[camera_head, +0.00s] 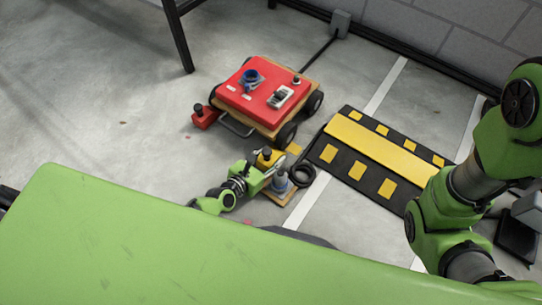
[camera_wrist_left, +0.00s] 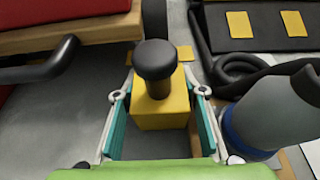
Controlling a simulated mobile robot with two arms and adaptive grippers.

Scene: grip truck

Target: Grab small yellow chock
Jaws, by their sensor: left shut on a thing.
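The small yellow chock (camera_head: 268,157) is a yellow block with a black knob on top. It is on the floor side of the red cart, near the cart's front right wheel. In the left wrist view the chock (camera_wrist_left: 160,112) stands upright between the two teal finger pads of my left gripper (camera_wrist_left: 162,128). The left gripper (camera_head: 266,170) is shut on the chock's sides in the head view. The chock's underside is hidden. My right arm shows at the right, but its gripper is out of view.
A red cart (camera_head: 262,101) stands behind the chock, with a red chock (camera_head: 203,117) at its left. A grey cone with a blue band (camera_head: 280,183) and a black ring (camera_head: 302,174) are close at the right. A black-and-yellow ramp (camera_head: 375,150) lies farther right. Floor at left is clear.

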